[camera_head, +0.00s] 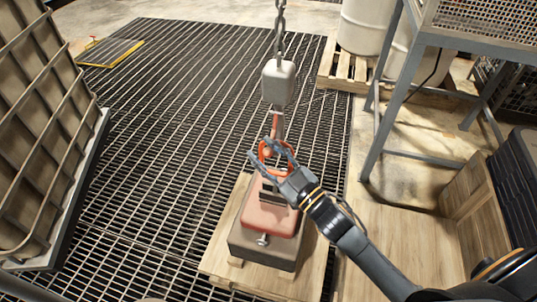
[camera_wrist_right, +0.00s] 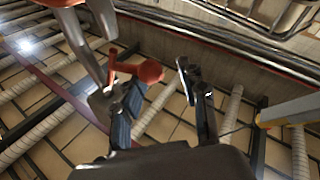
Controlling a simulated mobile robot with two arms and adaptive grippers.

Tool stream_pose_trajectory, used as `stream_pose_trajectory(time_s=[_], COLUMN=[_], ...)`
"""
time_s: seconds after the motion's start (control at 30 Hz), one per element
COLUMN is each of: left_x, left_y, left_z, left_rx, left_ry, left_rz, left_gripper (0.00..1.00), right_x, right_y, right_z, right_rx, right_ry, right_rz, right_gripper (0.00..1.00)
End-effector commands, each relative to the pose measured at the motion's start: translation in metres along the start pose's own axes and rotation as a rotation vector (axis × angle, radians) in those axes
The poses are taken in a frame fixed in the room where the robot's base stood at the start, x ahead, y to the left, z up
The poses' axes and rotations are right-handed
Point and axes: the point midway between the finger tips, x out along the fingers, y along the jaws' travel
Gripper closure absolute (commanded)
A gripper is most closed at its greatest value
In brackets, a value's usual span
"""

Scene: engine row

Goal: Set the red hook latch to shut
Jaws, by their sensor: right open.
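A grey hook block (camera_head: 278,82) hangs from a chain, with the hook below it. The red hook latch (camera_head: 289,158) shows at the hook, partly covered by my right gripper (camera_head: 261,149). In the right wrist view the red latch (camera_wrist_right: 150,71) ends in a round knob between and just beyond the open fingers (camera_wrist_right: 158,84), closer to the left one. The grey metal of the hook (camera_wrist_right: 101,30) is at upper left there. I cannot tell whether the knob touches a finger, or whether the latch is fully open. My left gripper is not in view.
Below the hook, a red-topped block with a dark base (camera_head: 262,247) sits on a wooden pallet (camera_head: 222,245). A caged container (camera_head: 40,120) stands at left. A steel-legged table (camera_head: 470,42) and white drums (camera_head: 365,25) are at upper right. The grating floor at left is mostly clear.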

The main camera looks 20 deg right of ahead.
Motion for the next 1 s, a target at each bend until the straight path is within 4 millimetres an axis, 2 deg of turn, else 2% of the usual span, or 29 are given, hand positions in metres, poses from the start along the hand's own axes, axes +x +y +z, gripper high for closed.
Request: stream_pose_trajectory(time_s=[0.03,0.17,0.5,0.7,1.0], left_x=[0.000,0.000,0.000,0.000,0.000], left_y=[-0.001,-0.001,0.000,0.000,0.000], left_z=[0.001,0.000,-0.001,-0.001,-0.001], left_rx=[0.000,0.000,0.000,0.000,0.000], left_ry=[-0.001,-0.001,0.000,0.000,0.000], left_rz=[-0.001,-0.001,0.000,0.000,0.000], left_gripper=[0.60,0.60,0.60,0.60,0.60], right_x=[-0.003,-0.016,-0.082,-0.111,-0.122], right_y=[0.001,0.000,-0.002,-0.002,-0.002], right_z=[0.007,0.008,0.003,0.000,-0.002], right_rx=[0.000,0.001,0.000,0.000,-0.003], right_ry=[-0.018,-0.022,-0.012,-0.007,0.001], right_rz=[0.002,0.002,0.000,-0.001,0.000], right_gripper=[0.55,0.55,0.55,0.55,0.55])
